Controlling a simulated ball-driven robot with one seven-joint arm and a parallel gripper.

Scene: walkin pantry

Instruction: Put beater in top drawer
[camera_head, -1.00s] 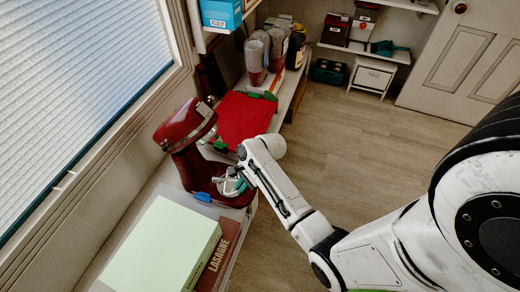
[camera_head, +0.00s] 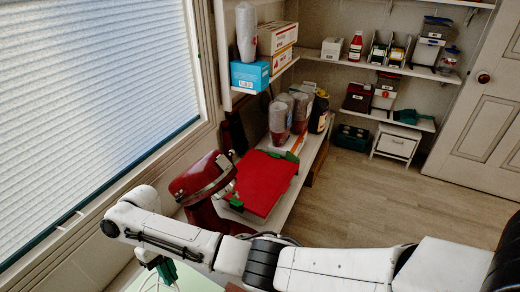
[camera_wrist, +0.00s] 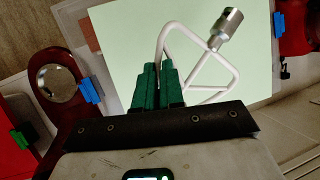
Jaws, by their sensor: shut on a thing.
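The beater (camera_wrist: 229,25) is a white, flat open frame with a metal shaft. In the wrist view the green fingers of my gripper (camera_wrist: 158,72) are shut on its frame, with the shaft end pointing up and right. In the head view my gripper (camera_head: 160,272) is low at the left, over the pale green box top, and the beater is only partly visible there. A small white drawer unit (camera_head: 397,146) stands far back on the right, under a shelf. Its front drawer looks shut.
A red stand mixer (camera_head: 196,183) and a red tray-like item (camera_head: 263,183) are on the counter by the window. The pale green box top (camera_wrist: 115,45) lies below my gripper. Shelves with jars and boxes line the back wall. Open floor (camera_head: 360,195) lies right of the counter.

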